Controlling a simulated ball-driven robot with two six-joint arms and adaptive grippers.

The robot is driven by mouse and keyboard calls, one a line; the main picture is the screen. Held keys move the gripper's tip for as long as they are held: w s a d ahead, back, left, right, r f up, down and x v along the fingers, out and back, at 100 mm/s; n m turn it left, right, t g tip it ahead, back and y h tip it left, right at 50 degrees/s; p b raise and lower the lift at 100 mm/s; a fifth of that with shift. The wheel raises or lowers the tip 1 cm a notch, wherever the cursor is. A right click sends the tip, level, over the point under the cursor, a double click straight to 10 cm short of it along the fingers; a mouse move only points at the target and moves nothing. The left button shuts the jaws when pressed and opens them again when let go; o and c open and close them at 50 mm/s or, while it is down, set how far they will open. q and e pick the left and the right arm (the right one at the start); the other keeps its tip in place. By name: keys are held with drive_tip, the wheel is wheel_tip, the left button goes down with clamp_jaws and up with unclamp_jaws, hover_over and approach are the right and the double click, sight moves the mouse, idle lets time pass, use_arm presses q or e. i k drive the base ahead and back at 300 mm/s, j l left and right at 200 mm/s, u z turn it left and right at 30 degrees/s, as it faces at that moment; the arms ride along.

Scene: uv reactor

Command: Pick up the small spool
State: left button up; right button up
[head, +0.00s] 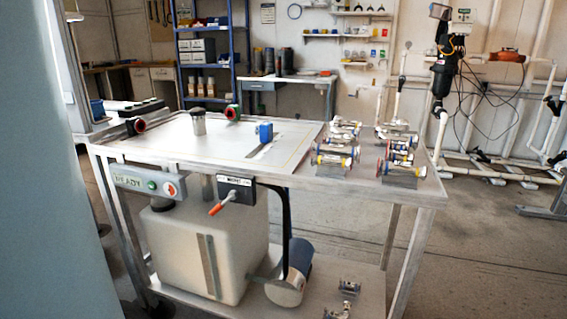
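Several spool-like pipe pieces with coloured ends lie on the right part of the cart top. One cluster of spool-like pieces (336,157) sits left of another cluster (397,158), both near the right end. They overlap, and I cannot tell which one is the small spool. Smaller metal fittings (348,285) lie on the lower shelf. Neither of my grippers is in view.
A white tank (205,250) is below. A grey-blue surface (40,200) blocks the left.

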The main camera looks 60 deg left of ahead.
sight(331, 165)
drive_tip(key=u, duration=1.55)
